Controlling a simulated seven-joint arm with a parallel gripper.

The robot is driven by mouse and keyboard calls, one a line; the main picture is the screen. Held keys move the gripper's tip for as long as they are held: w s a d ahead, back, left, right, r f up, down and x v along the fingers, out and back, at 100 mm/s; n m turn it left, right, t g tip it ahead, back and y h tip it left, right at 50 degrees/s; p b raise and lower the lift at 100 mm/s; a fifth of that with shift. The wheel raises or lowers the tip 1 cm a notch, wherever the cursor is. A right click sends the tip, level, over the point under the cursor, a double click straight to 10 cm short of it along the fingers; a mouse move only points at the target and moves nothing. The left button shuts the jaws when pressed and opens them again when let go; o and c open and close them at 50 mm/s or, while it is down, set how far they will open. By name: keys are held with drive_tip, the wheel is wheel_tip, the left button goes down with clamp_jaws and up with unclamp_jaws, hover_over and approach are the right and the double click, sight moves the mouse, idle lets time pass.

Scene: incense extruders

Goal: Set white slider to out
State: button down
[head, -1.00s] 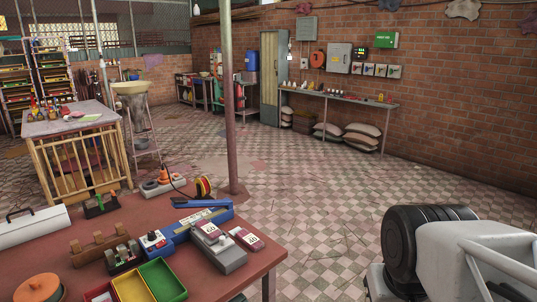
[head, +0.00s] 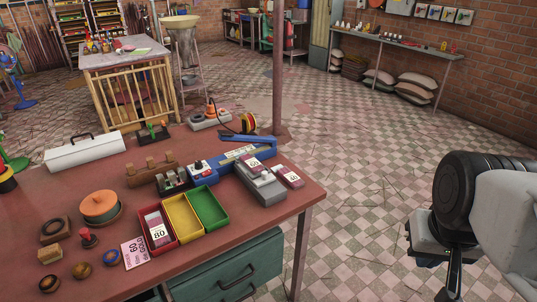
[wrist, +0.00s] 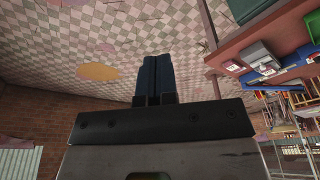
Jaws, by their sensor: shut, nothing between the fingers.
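I cannot make out a white slider for certain at this size. My gripper (wrist: 156,75) is shut and empty in the wrist view, over the tiled floor and away from the table. In the head view my arm is at the right edge, clear of the table's right end.
Red, yellow and green trays (head: 182,218) stand near the table's front edge; the red one holds a card marked 80. A white toolbox (head: 84,151), an orange round lid (head: 100,205) and stamps lie to the left. Open floor separates my arm from the table.

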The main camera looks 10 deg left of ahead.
idle(0.4)
